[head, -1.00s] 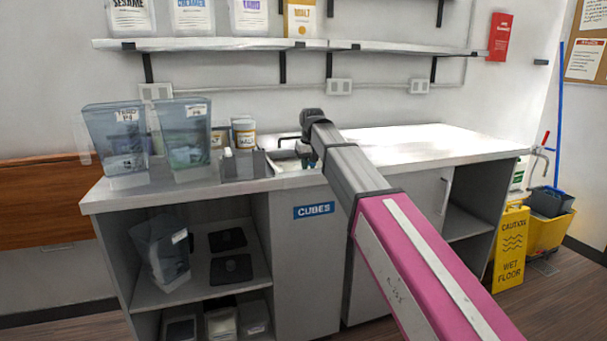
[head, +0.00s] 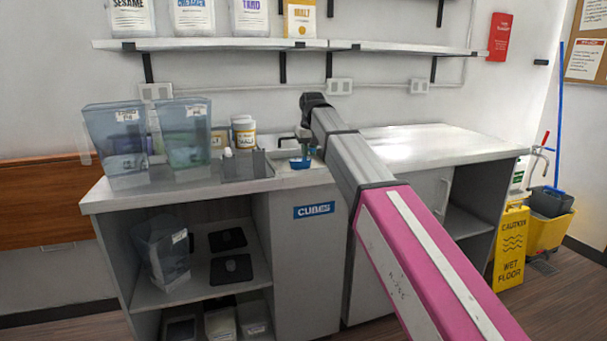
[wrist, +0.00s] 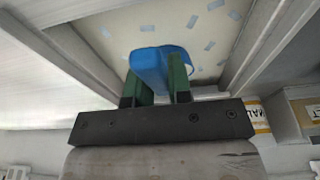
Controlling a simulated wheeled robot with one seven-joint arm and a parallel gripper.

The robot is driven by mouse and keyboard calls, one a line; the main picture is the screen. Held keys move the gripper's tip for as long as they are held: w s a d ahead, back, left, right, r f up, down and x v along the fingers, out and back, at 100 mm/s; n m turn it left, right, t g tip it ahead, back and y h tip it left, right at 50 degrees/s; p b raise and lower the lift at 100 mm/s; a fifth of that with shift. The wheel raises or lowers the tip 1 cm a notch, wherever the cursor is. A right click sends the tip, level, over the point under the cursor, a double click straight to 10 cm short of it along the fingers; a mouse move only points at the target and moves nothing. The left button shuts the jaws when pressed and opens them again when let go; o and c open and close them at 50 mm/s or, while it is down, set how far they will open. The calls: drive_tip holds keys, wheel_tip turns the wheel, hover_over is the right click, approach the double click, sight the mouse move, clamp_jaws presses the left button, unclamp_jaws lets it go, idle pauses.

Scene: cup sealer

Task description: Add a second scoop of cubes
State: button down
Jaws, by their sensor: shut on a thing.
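The blue scoop (wrist: 155,66) is held between the green fingers of my gripper (wrist: 160,78) in the wrist view. The bin of pale cubes (wrist: 205,27) lies behind it in that view, with bluish pieces scattered over a cream surface. In the head view the blue scoop (head: 300,163) hangs below my gripper (head: 305,147) at the counter opening above the CUBES label (head: 314,210). The scoop looks above the cubes, but the exact gap is unclear. Whether it holds cubes cannot be told.
Two clear pitchers (head: 116,150) and (head: 186,148) stand on the left of the counter. White jars (head: 244,133) stand beside the opening. The counter's right side (head: 430,148) is clear. A shelf (head: 220,45) runs along the wall above.

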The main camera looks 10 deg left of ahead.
drive_tip(key=shift+r, duration=4)
